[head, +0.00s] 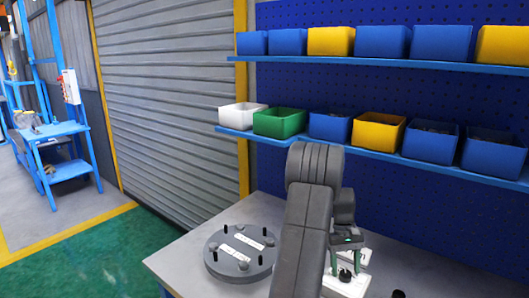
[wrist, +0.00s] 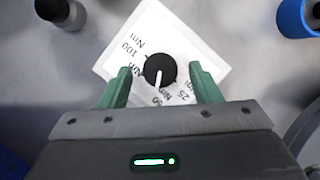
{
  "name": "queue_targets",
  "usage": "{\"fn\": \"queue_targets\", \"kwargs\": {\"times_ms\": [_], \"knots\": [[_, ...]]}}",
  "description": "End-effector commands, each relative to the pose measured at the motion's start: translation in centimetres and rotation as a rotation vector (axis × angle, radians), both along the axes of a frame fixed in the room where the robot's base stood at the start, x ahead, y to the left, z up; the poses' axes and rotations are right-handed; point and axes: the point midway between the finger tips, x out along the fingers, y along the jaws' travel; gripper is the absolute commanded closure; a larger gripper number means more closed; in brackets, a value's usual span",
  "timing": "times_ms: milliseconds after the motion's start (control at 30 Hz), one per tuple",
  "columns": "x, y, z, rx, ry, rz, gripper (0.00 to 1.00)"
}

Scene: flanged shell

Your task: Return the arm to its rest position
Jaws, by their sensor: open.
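My gripper (wrist: 160,74) is open, with its two green fingers spread either side of a black knob (wrist: 159,69) with a white pointer line. The fingers look clear of the knob; their height above it is hard to judge. The knob sits on a white plate (wrist: 136,32) printed with Nm torque values. In the head view my arm reaches over the bench, and my gripper (head: 346,246) is just above the white plate (head: 336,288) and knob (head: 345,275). My arm hides part of the bench there.
A grey round flange (head: 214,262) with upright black pins and white labels lies on the bench (head: 182,256), left of my arm. Shelves with blue, yellow, green (head: 279,123) and white bins stand behind. A dark cylinder (wrist: 60,10) and a blue round object (wrist: 296,16) flank the plate.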

Motion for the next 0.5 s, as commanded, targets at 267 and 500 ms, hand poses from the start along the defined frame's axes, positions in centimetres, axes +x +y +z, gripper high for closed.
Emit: {"fn": "queue_targets", "kwargs": {"times_ms": [267, 500], "knots": [[2.1, 0.2, 4.7, -0.002, -0.005, 0.000, 0.43], [3.8, 0.5, 9.0, -0.002, -0.004, 0.000, 0.43]]}}
